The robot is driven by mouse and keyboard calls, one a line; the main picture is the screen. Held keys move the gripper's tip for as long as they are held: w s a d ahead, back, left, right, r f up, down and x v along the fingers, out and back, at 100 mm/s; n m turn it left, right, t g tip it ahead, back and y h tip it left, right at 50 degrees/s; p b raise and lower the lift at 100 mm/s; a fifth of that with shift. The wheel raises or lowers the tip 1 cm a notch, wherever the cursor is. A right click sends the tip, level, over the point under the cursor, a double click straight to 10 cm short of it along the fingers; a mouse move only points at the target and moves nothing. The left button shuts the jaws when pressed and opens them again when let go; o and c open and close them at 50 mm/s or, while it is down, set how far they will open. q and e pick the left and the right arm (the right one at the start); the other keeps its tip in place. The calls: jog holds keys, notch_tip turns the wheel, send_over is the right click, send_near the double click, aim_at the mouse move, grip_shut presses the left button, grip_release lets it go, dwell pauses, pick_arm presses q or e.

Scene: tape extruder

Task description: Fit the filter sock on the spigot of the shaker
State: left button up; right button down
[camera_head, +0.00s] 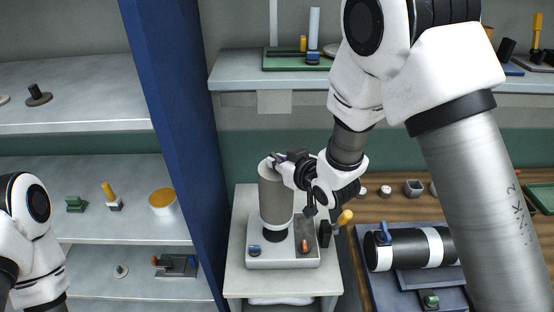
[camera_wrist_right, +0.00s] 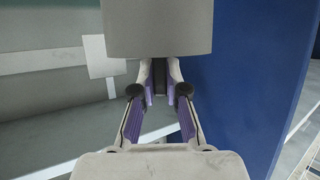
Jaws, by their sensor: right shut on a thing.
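The filter sock looks to be the tall grey cylinder (camera_head: 276,197) with a white band at its lower end. It stands about upright over the shaker, whose light grey base (camera_head: 291,262) carries a blue and an orange control. A dark round part (camera_head: 274,237), perhaps the spigot, shows just under the band; I cannot tell whether the sock is around it. My right gripper (camera_head: 275,160) comes from the right and is shut on the sock at its top rim. My left gripper is out of view.
The shaker stands on a small pale table (camera_head: 236,278). A blue post (camera_head: 172,140) rises close to its left. Shelves with small objects fill the left side.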

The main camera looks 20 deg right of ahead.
jog(key=f+b, duration=0.2)
jog(key=f, duration=0.1)
jog(key=w+f+b, duration=0.1)
jog(key=f+b, duration=0.1)
jog(key=f, duration=0.1)
jog(key=shift+w+f, duration=0.1)
jog(key=shift+f, duration=0.05)
jog(key=shift+w+f, duration=0.15)
jog(key=shift+w, duration=0.15)
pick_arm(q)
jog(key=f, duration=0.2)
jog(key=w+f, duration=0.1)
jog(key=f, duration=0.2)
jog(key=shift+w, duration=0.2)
pick_arm(e)
jog(key=shift+s, duration=0.1)
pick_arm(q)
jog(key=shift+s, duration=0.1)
pick_arm(e)
jog(key=shift+s, duration=0.15)
jog(key=shift+w, duration=0.2)
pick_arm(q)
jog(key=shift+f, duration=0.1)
pick_arm(e)
jog(key=shift+s, duration=0.15)
